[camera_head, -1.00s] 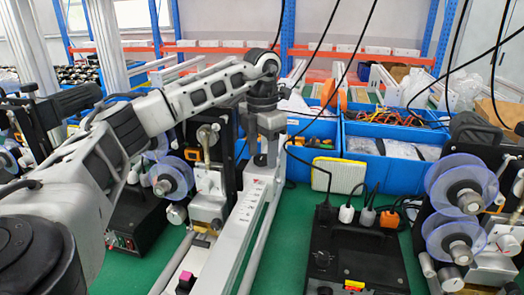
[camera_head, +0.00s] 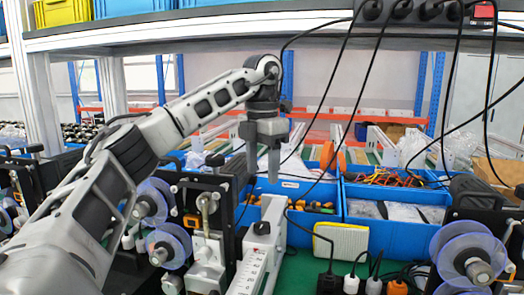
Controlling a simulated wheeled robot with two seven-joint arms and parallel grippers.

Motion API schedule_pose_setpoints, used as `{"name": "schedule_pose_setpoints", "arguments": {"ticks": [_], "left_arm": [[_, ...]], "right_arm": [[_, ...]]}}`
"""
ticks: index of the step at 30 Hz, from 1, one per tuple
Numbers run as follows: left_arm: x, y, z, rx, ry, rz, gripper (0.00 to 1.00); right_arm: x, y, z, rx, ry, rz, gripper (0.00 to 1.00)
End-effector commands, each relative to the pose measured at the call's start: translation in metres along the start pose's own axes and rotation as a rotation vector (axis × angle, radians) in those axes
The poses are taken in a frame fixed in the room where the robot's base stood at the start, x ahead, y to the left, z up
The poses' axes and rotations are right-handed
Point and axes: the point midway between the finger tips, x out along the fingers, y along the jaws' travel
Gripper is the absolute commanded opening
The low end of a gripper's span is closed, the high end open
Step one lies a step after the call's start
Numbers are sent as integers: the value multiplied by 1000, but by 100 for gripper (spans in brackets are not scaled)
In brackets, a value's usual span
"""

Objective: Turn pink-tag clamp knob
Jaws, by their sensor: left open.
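My left gripper (camera_head: 273,165) points straight down in the middle of the camera_head view, its fingers seen nearly edge-on. It is open with nothing visible between the fingers. Below it, and apart from it, a black knob (camera_head: 262,228) sits at the far end of a white rail with a printed scale (camera_head: 254,268). The pink tag is not visible in this view, and I cannot tell which knob it belongs to. My right gripper is not in view.
Coder machines with clear blue reels (camera_head: 168,245) stand left, another (camera_head: 468,255) right. Blue bins (camera_head: 395,238) and a yellow-edged pad (camera_head: 341,240) lie behind the rail. Black cables hang from an overhead shelf (camera_head: 200,32) near my arm.

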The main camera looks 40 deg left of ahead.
Motion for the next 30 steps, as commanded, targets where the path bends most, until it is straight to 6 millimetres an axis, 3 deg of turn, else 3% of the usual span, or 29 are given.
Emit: {"name": "schedule_pose_setpoints", "arguments": {"ticks": [3, 10, 30], "left_arm": [[-17, 0, 0, -2, -4, 2, 56], [-31, 0, 0, -2, -2, 0, 56], [-32, 0, 0, -2, -1, -1, 56]], "right_arm": [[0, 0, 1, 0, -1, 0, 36], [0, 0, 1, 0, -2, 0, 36], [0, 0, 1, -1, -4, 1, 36]]}}
